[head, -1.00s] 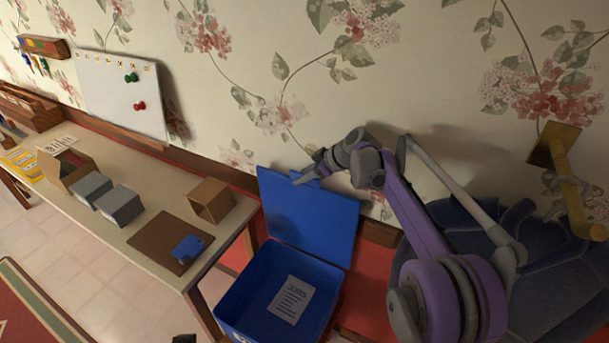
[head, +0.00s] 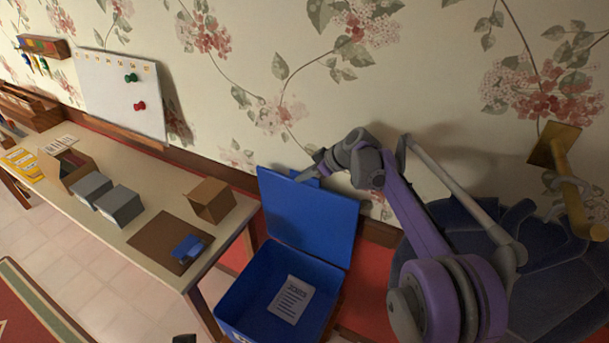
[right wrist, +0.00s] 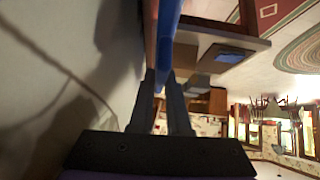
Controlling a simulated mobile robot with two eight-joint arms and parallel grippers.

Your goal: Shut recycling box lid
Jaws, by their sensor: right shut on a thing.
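The blue recycling box (head: 240,297) stands open on the floor beside the table's right end. A white paper label (head: 291,299) shows inside it. Its blue lid (head: 310,222) stands upright at the back, close to the wall. My right gripper (head: 306,178) is at the lid's top edge, shut on it. In the right wrist view, the blue lid edge (right wrist: 166,45) runs between the fingers (right wrist: 160,88), seen edge-on.
The table (head: 150,178) left of the box holds an open cardboard box (head: 211,201), grey boxes (head: 120,206) and a brown board (head: 160,245) with a blue item. A dark blue chair-like thing (head: 560,275) is behind my right arm. The wall is close behind the lid.

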